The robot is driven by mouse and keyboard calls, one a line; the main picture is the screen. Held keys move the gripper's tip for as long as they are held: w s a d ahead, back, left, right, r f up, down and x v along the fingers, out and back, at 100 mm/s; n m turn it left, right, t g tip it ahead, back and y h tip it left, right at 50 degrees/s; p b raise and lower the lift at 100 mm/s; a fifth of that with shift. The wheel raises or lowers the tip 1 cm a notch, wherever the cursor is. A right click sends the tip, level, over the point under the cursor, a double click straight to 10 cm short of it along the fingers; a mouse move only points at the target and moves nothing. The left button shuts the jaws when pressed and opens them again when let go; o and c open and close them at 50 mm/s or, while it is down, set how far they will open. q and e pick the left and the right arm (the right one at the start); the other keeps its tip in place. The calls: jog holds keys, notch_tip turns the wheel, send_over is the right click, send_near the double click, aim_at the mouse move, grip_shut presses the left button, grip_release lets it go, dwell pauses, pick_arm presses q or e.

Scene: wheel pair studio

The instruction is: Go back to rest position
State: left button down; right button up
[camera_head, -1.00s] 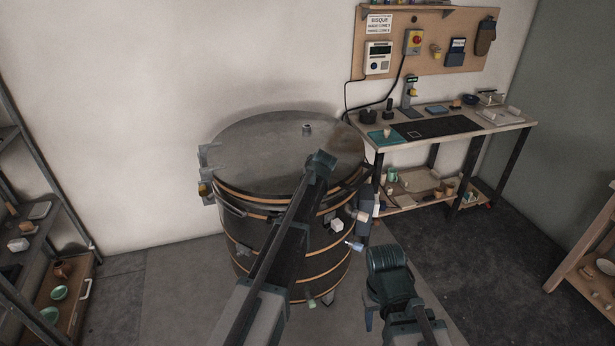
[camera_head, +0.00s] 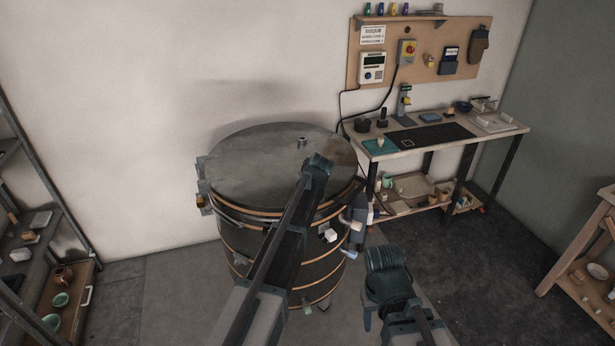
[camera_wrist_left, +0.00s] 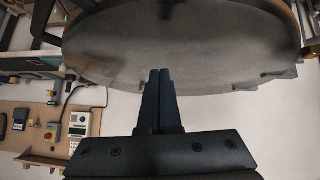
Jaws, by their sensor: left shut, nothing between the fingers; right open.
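My left arm reaches up from the bottom centre of the head view, and its joint overlaps the front of the round kiln (camera_head: 245,165). In the left wrist view my left gripper (camera_wrist_left: 160,75) is shut, with its two dark fingers together and nothing between them. The kiln lid (camera_wrist_left: 215,45) fills the top of that view, behind the fingers. My right arm is folded low, right of the kiln. What shows of my right gripper (camera_head: 367,320) is a small dark part below the arm's cylinder; it is open, over the floor.
A workbench (camera_head: 500,128) with tools stands at the back right under a wall board (camera_head: 430,66). A shelf (camera_head: 62,235) with bowls is at the left, and a wooden rack (camera_head: 560,272) at the right edge. Dark floor (camera_head: 470,270) is clear between kiln and rack.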

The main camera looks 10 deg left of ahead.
pick_arm(q)
jog(key=p+v, duration=0.4)
jog(key=v, duration=0.3)
jog(key=s+d+f+m+g+h, duration=0.1)
jog(key=s+d+f+m+g, duration=0.1)
jog(key=s, duration=1)
jog(key=s+d+f+m+g, duration=0.2)
jog(key=s+d+m, duration=0.3)
jog(key=s, duration=0.8)
jog(key=s+d+f+m+g+h, duration=0.1)
jog(key=s+d, duration=0.5)
jog(key=s, duration=0.7)
jog(key=f+m+g, duration=0.1)
jog(key=m+g, duration=0.1)
jog(key=g, duration=0.1)
jog(key=shift+s+d+f+m+h, duration=0.15)
jog(key=shift+s+f+m+h, duration=0.1)
jog(key=shift+m+h, duration=0.05)
